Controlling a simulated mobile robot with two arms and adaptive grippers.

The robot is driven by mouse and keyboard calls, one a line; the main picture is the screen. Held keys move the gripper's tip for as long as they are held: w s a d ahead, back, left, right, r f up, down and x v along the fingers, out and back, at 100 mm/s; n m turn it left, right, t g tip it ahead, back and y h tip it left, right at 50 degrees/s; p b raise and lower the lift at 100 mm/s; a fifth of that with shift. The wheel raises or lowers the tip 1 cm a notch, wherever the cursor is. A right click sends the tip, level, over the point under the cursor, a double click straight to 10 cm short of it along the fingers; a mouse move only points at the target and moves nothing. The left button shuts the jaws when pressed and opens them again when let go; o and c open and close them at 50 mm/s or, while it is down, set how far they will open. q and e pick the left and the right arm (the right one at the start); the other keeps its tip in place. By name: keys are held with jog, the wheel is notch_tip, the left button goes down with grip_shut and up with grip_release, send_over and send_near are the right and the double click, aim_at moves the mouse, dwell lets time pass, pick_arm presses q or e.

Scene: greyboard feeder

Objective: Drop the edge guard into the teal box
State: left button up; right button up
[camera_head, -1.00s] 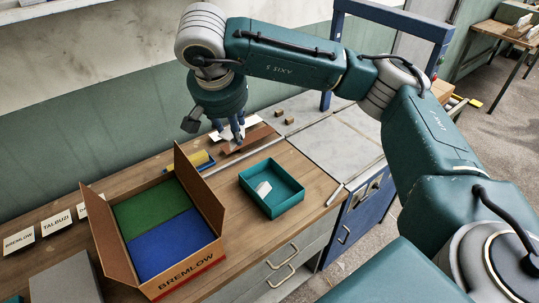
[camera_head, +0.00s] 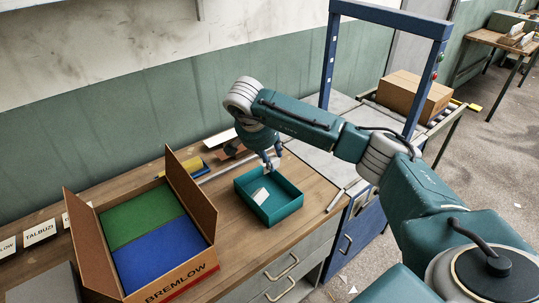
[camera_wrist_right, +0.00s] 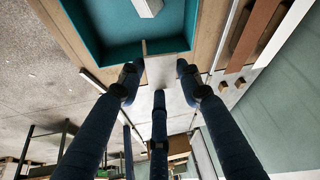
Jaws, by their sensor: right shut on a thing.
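The teal box (camera_head: 283,207) stands open on the wooden bench, right of the cardboard box, with one white piece (camera_head: 260,195) inside. The teal box also shows at the top of the wrist view (camera_wrist_right: 88,30). My right gripper (camera_head: 270,164) is over the box's far rim, fingers pointing down. In the wrist view its fingers (camera_wrist_right: 158,80) are closed around a pale grey flat piece (camera_wrist_right: 161,70), which looks like the edge guard. The fingers hide part of it, and it is very small in the head view. My left gripper is in neither view.
An open cardboard box (camera_head: 212,232) marked BREMLOW holds green and blue pads. A metal rail (camera_head: 216,173), a brown slab (camera_head: 229,152) and a yellow-blue item (camera_head: 192,166) lie behind. A blue frame (camera_head: 328,62) stands beyond the bench. The bench right of the teal box has little clutter.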

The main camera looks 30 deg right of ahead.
notch_tip(320, 180, down, 3)
jog(key=shift+r+b, duration=0.2)
jog(key=shift+b, duration=0.45)
jog(key=o, duration=0.9)
jog(key=shift+r, duration=0.1)
jog(key=shift+a+r, duration=0.15)
jog(key=shift+r, duration=0.05)
jog(key=v, duration=1.1)
jog(key=shift+a+r, duration=0.15)
jog(key=shift+r, duration=0.05)
